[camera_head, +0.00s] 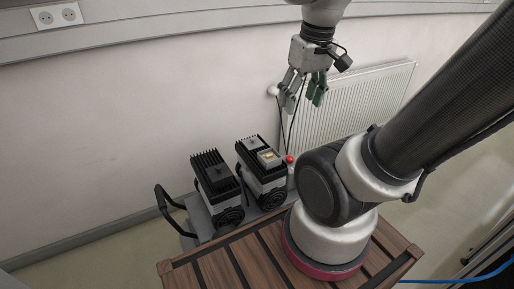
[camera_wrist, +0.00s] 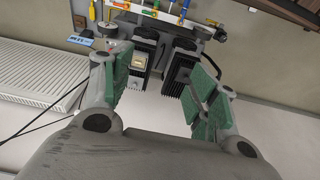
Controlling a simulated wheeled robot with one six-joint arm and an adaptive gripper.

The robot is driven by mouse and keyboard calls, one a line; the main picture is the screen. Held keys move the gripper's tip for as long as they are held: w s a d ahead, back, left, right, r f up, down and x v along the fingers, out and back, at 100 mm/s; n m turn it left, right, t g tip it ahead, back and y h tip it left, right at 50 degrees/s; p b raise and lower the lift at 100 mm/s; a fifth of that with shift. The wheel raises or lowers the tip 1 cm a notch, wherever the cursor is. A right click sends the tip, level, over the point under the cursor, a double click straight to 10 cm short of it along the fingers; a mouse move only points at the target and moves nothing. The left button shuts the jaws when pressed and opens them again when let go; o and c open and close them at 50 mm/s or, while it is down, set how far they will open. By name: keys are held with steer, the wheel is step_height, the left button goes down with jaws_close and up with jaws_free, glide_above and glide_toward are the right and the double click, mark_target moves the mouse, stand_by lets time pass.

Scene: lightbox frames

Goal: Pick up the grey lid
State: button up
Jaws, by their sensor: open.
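Two black finned units stand side by side on a grey cart. The left unit (camera_head: 213,180) carries a dark grey square plate (camera_head: 217,173) on top, which looks like the grey lid. The right unit (camera_head: 262,172) has a light frame with a beige square (camera_head: 268,157) on its top. In the wrist view the unit with the beige square (camera_wrist: 139,61) is at left and the other finned unit (camera_wrist: 182,75) at right; its lid is hard to make out there. My gripper (camera_head: 303,98) is open and empty, well above and right of both units. Its green-padded fingers (camera_wrist: 165,85) frame the units.
A white radiator (camera_head: 345,105) hangs on the wall behind my gripper. The cart handle (camera_head: 165,205) is at left, and a red button (camera_head: 289,159) is beside the right unit. Several coloured-handled tools (camera_wrist: 160,10) and a blue item (camera_wrist: 80,41) show at the top of the wrist view.

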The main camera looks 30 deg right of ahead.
steer(key=o, duration=0.6)
steer(key=shift+g, duration=0.9)
steer(key=w+f, duration=0.3)
steer(key=w, duration=0.1)
steer(key=shift+w+d, duration=0.1)
steer(key=shift+d, duration=0.25)
steer(key=n+g, duration=0.2)
steer(key=n, duration=0.9)
glide_above(253, 138)
steer(key=s, duration=0.7)
steer(key=f, duration=2.6)
steer(key=shift+w+a+f, duration=0.1)
steer(key=shift+w+a, duration=0.1)
steer(key=shift+a, duration=0.05)
steer(key=w+n, duration=0.1)
steer(key=w, duration=0.1)
steer(key=w+n+t, duration=0.1)
steer(key=w+n, duration=0.1)
steer(key=w+r+n, duration=0.1)
steer(key=w+n, duration=0.1)
steer(key=shift+d+t, duration=0.3)
steer(key=shift+w+f+n, duration=0.1)
steer(key=shift+w+n, duration=0.1)
steer(key=shift+n, duration=0.8)
steer(key=shift+f, duration=0.3)
steer(key=shift+d+f, duration=0.1)
steer(key=shift+f, duration=3.45)
